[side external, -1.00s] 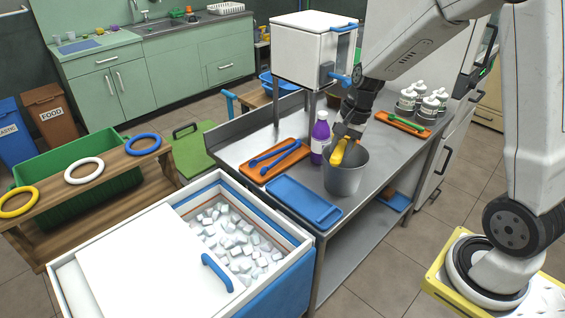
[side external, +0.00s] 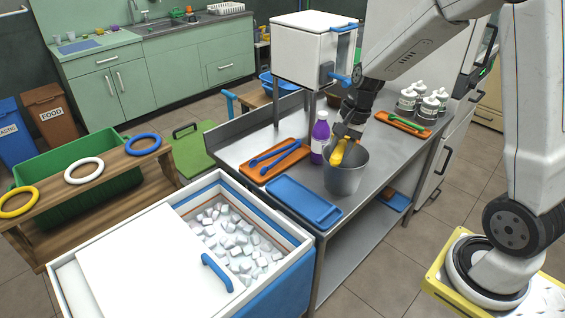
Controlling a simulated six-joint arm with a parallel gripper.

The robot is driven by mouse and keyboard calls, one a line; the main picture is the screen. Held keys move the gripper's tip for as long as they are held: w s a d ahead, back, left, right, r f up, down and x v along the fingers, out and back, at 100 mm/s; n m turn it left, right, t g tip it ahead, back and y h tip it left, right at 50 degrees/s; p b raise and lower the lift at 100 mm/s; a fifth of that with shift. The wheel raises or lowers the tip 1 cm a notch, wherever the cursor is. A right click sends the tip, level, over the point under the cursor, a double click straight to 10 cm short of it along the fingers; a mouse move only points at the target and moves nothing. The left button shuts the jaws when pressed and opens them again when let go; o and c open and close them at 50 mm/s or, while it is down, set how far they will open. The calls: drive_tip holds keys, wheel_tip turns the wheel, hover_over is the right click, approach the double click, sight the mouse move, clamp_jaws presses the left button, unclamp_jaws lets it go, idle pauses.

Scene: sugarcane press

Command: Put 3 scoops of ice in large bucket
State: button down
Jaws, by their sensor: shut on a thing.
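A grey metal bucket (side external: 344,181) stands upright on the steel counter. My gripper (side external: 343,138) is directly over the bucket's rim, pointing down. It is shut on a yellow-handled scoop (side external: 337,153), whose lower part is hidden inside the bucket. Whether ice lies in the scoop or the bucket cannot be seen. The ice chest (side external: 290,240) stands open in front of the counter, with many white ice cubes (side external: 240,240) in its open half. A white lid (side external: 150,262) with a blue handle covers its other half.
A blue tray (side external: 303,201) lies left of the bucket. Behind it are an orange tray (side external: 262,178) with blue utensils and a purple bottle (side external: 320,138). Several white bottles (side external: 425,104) and another orange tray (side external: 396,123) are at the right. A white press-like box (side external: 300,52) stands behind.

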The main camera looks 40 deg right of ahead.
drive_tip(key=shift+w+a+f, duration=0.15)
drive_tip(key=shift+w+a, duration=0.1)
drive_tip(key=shift+a, duration=0.15)
drive_tip(key=w+a+f+n+g, duration=0.1)
drive_tip(key=a+f+n, duration=0.2)
drive_tip(key=a, duration=0.5)
drive_tip(key=w+a+f+n+g, duration=0.1)
drive_tip(key=w+a+f+n, duration=0.1)
drive_tip(key=a, duration=0.7)
drive_tip(key=w+a+f+n+g, duration=0.1)
drive_tip(key=a+f+n, duration=0.3)
drive_tip(key=a, duration=0.4)
drive_tip(key=shift+w+a+f+g+y, duration=0.3)
drive_tip(key=shift+w+f+y, duration=0.1)
drive_tip(key=shift+f, duration=0.05)
drive_tip(key=shift+f, duration=0.1)
